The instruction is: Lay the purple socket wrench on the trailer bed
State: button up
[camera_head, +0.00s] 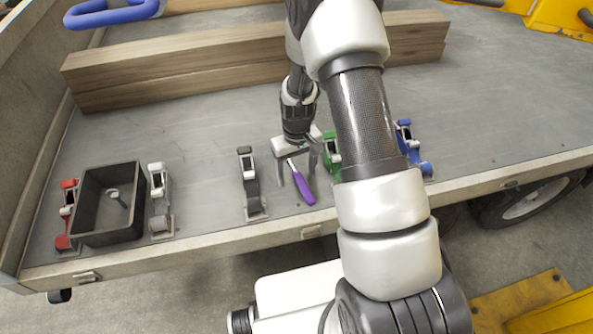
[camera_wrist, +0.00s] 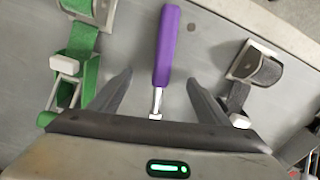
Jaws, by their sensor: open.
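The purple socket wrench (camera_head: 302,187) has a purple handle and a silver shaft. It appears to lie on the grey trailer bed (camera_head: 225,116) near the front edge, between a grey-black strap and a green strap. My gripper (camera_head: 297,178) is low over the bed, pointing down, with its fingers open on either side of the wrench. In the wrist view, the wrench (camera_wrist: 167,48) runs lengthwise between the open fingers (camera_wrist: 160,78), with a gap on both sides. The end of its shaft is hidden behind the gripper body.
Ratchet straps stand along the front edge: grey-black (camera_head: 252,184), green (camera_head: 332,153), blue (camera_head: 408,145), white-grey (camera_head: 160,198) and red (camera_head: 66,212). A black tray (camera_head: 108,203) holding a metal part sits left. Wooden beams (camera_head: 180,68) lie behind. The middle bed is clear.

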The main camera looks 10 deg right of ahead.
jog(key=shift+o, duration=0.2)
jog(key=o, duration=0.5)
notch_tip(320, 180, up, 18)
jog(key=shift+f+p, duration=0.25)
jog(key=shift+p, duration=0.85)
jog(key=s+r+t, duration=0.2)
jog(key=s+r, duration=0.2)
jog(key=r, duration=0.7)
jog(key=s+r+m+t, duration=0.1)
jog(key=s+r+t, duration=0.1)
jog(key=s+r, duration=0.55)
jog(key=s+r+m+t, duration=0.15)
jog(key=s+r, duration=0.25)
jog(key=s, duration=0.7)
jog(key=r+p, duration=0.3)
jog(key=p, duration=0.1)
jog(key=r+p, duration=0.3)
jog(key=r, duration=0.1)
jog(key=r+p, duration=0.4)
jog(key=shift+a+r+p, duration=0.2)
jog(key=shift+a+p, duration=0.05)
jog(key=shift+p, duration=0.1)
